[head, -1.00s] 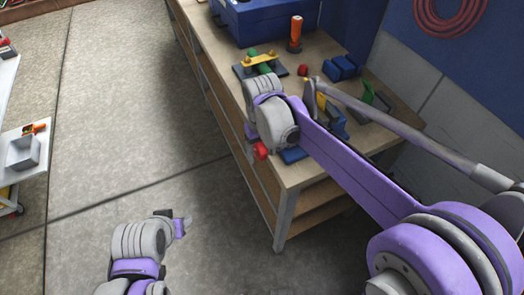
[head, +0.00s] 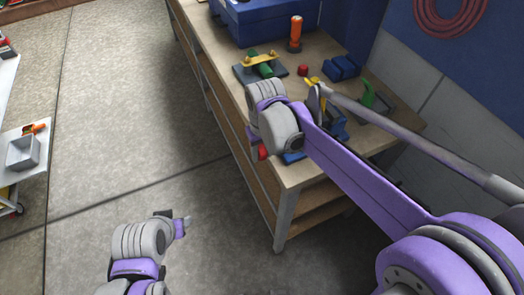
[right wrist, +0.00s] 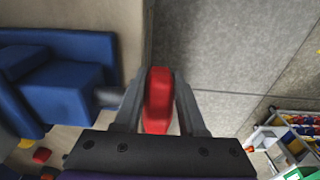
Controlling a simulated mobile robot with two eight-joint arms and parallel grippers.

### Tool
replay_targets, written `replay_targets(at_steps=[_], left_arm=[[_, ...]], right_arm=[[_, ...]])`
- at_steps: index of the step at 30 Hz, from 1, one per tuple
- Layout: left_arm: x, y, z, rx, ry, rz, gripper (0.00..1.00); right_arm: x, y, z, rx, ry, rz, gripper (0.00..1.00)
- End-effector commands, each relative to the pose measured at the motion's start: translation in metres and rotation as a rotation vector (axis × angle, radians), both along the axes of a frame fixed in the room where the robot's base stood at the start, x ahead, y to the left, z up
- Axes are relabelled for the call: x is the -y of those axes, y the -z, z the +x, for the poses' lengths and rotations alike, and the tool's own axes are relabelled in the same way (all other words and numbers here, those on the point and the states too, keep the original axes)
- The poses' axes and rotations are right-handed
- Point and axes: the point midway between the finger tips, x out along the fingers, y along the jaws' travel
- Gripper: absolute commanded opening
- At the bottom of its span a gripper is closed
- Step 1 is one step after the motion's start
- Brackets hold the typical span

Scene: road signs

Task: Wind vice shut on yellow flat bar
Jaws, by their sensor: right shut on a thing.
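The blue vice (head: 338,128) stands on the near end of the workbench, partly hidden behind my right arm. Its blue body also shows at the left of the right wrist view (right wrist: 62,92). My right gripper (right wrist: 158,82) is shut on the vice's red handle (right wrist: 158,105), with one finger on each side. A bit of that red handle also shows in the head view (head: 262,152), beyond the bench edge. A yellow piece, seemingly the yellow flat bar (head: 313,82), shows by the vice, mostly hidden by my arm. My left gripper (head: 187,222) hangs over the floor, away from the bench; its finger gap is unclear.
A cart stands left. The floor between is clear.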

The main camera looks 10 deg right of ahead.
Motion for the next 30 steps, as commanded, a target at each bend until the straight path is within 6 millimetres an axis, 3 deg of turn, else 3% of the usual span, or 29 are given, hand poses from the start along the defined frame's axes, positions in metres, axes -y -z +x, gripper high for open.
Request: replay_targets(at_steps=[18,30], left_arm=[[0.0,0.015,-0.006,-0.011,0.0,0.0,0.5],[0.0,0.02,-0.008,-0.014,0.0,0.0,0.5]], right_arm=[[0.001,0.012,0.0,0.404,0.001,0.13,0.0],[0.0,0.014,0.002,0.523,0.001,0.17,0.0]])
